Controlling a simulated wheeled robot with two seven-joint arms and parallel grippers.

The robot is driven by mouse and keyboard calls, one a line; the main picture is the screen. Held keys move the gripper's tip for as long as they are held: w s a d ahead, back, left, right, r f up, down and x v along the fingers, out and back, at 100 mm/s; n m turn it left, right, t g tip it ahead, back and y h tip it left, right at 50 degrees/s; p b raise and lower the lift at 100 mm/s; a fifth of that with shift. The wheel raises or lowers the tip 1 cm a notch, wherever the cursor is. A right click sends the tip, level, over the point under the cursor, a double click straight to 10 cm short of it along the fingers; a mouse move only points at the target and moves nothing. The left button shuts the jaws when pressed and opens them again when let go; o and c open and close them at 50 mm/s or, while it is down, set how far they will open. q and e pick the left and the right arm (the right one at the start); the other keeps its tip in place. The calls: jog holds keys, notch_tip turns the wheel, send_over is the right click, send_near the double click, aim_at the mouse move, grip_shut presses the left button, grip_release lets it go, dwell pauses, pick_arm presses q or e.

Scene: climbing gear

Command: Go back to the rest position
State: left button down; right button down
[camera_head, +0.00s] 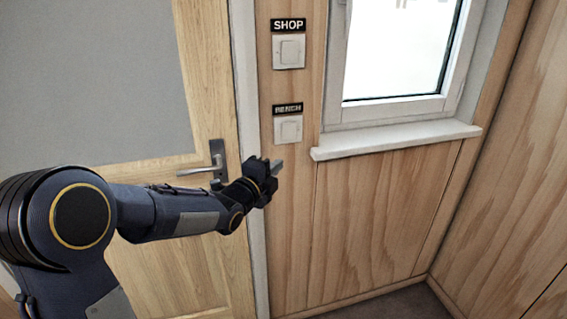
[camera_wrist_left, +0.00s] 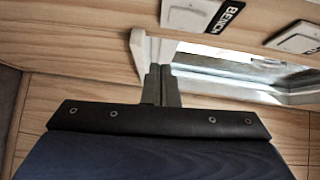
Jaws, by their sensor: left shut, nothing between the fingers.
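My left arm reaches in from the left in the head view, and its gripper (camera_head: 277,167) is shut and empty. It is in front of the wood wall, below the light switch (camera_head: 288,130) labelled BENCH and right of the door handle. In the left wrist view the two fingers (camera_wrist_left: 161,85) are together, with nothing between them. The BENCH label (camera_wrist_left: 228,15) and part of its switch (camera_wrist_left: 295,38) show beyond the fingers. A gap to the switch shows in the head view. My right gripper is in neither view.
A second switch (camera_head: 288,52) labelled SHOP is above the BENCH one. A wood door (camera_head: 190,265) with a metal handle (camera_head: 199,172) is behind my arm. A window with a white sill (camera_head: 395,138) juts out to the right. The floor (camera_head: 390,303) at lower right looks clear.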

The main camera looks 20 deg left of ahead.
pick_arm(q)
jog(key=shift+v, duration=0.85)
jog(key=shift+a+f, duration=0.1)
jog(key=shift+f, duration=0.05)
jog(key=s+a+n+g+y+p, duration=0.1)
jog(key=s+a+n+g, duration=0.1)
jog(key=s+n, duration=0.45)
jog(key=s+a+n+g+y+p, duration=0.1)
jog(key=s+a+n+g, duration=0.15)
jog(key=s+n, duration=0.4)
jog(key=s+d+f+n+g, duration=0.2)
jog(key=s, duration=0.5)
jog(key=s+d+f+n+g+h+p, duration=0.1)
jog(key=s+d+f+n+g, duration=0.1)
jog(key=s, duration=0.5)
jog(key=s+d+f+n+g+h, duration=0.1)
jog(key=s+d+f+n+g, duration=0.1)
jog(key=s, duration=0.6)
jog(key=shift+d+n+g+p, duration=0.4)
jog(key=shift+d+n, duration=0.25)
jog(key=shift+n, duration=0.55)
jog(key=shift+s, duration=0.15)
